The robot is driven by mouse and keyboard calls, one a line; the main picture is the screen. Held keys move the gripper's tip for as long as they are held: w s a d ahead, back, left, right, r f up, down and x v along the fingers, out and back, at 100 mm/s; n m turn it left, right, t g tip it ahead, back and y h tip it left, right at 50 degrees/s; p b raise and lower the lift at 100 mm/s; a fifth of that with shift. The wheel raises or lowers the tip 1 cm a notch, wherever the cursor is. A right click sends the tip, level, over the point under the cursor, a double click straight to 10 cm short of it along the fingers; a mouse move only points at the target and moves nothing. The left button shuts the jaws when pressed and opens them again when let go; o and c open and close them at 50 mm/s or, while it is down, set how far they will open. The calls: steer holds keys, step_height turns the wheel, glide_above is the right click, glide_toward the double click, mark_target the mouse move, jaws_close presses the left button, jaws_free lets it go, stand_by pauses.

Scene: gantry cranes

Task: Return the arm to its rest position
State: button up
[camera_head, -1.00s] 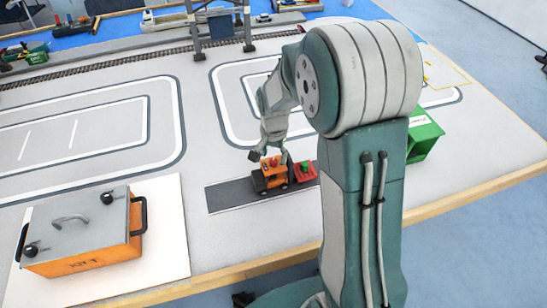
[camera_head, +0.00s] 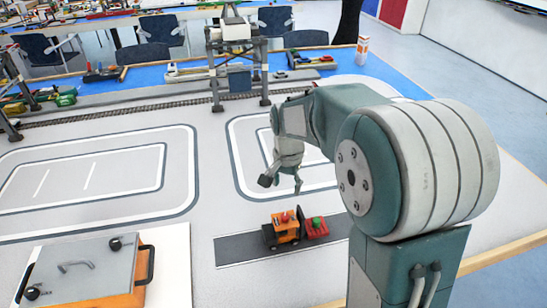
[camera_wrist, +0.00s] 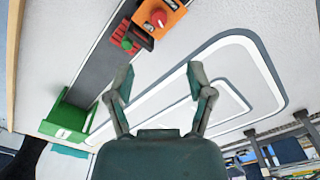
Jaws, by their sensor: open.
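My gripper (camera_wrist: 158,88) is open and empty in the wrist view, its two fingers spread apart over the white table top. In the head view my gripper (camera_head: 283,183) hangs from the bent arm, above and behind an orange toy truck (camera_head: 286,230) with a red trailer (camera_head: 315,228). It is apart from them. In the wrist view the orange truck (camera_wrist: 160,18) and the red trailer (camera_wrist: 128,40) lie up and left of the fingers, on a dark grey road strip (camera_wrist: 90,78).
An orange box with a grey lid (camera_head: 85,275) stands on a white board at front left. A grey gantry crane (camera_head: 237,60) stands at the back by the rail track (camera_head: 140,113). A green bin (camera_wrist: 68,118) shows in the wrist view. The table middle is mostly clear.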

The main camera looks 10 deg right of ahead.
steer(key=s+r+n+t, duration=0.2)
steer(key=s+r+n, duration=0.2)
steer(key=s, duration=0.6)
steer(key=s+r+n+t, duration=0.3)
steer(key=s+r, duration=0.3)
steer(key=s, duration=0.5)
steer(key=shift+s+a+r+n+t, duration=0.25)
steer(key=shift+r+n+t, duration=0.05)
steer(key=shift+n, duration=0.6)
